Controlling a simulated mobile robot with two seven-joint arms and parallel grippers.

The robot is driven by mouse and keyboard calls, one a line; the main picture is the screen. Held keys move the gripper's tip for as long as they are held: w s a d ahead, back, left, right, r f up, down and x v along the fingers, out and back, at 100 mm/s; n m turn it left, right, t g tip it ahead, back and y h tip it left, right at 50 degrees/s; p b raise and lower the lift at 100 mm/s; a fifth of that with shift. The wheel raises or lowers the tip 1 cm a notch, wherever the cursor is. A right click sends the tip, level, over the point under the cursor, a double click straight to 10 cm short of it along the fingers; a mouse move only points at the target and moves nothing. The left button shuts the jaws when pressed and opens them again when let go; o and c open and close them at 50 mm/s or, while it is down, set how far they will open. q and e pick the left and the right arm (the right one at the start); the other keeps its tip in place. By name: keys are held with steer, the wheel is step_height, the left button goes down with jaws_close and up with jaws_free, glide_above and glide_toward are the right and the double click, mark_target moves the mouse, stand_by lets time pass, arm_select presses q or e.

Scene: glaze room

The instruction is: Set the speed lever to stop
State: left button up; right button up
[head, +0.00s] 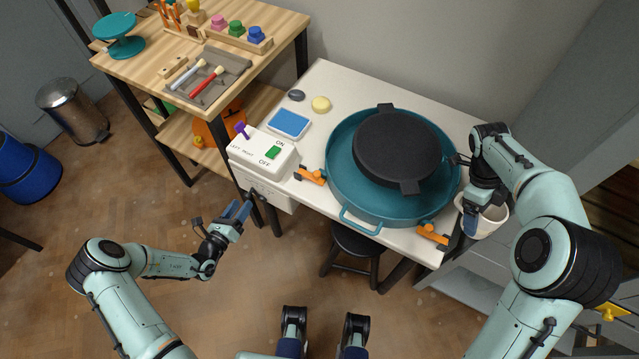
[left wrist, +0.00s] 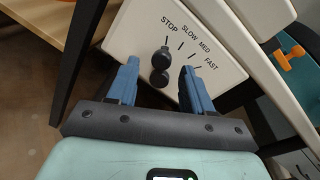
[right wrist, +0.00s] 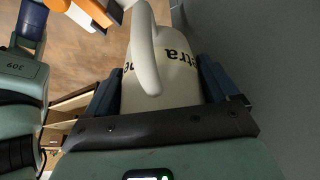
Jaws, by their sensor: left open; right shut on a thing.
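The speed lever (left wrist: 160,77) is black with two rounded dark ends, on a white panel (left wrist: 140,35) marked STOP, SLOW, MED and FAST. In the left wrist view its upper end lies below the STOP tick; which end is the pivot I cannot tell. My left gripper (left wrist: 160,66) is open, with a blue finger on each side of the lever and gaps between. In the head view the left gripper (head: 241,208) is in front of the white control box (head: 255,165). My right gripper (head: 470,212) is shut on a white jug (right wrist: 160,75) with a handle and dark lettering.
The box top carries a green ON/OFF switch (head: 273,152) and a purple lever (head: 241,130). A teal basin (head: 345,185) with a black disc (head: 395,148) and orange clamps fills the table. A black stool (head: 357,240) stands below.

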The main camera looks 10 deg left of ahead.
arm_select(q)
steer(key=v, duration=0.7)
arm_select(e)
steer(key=shift+r, duration=0.3)
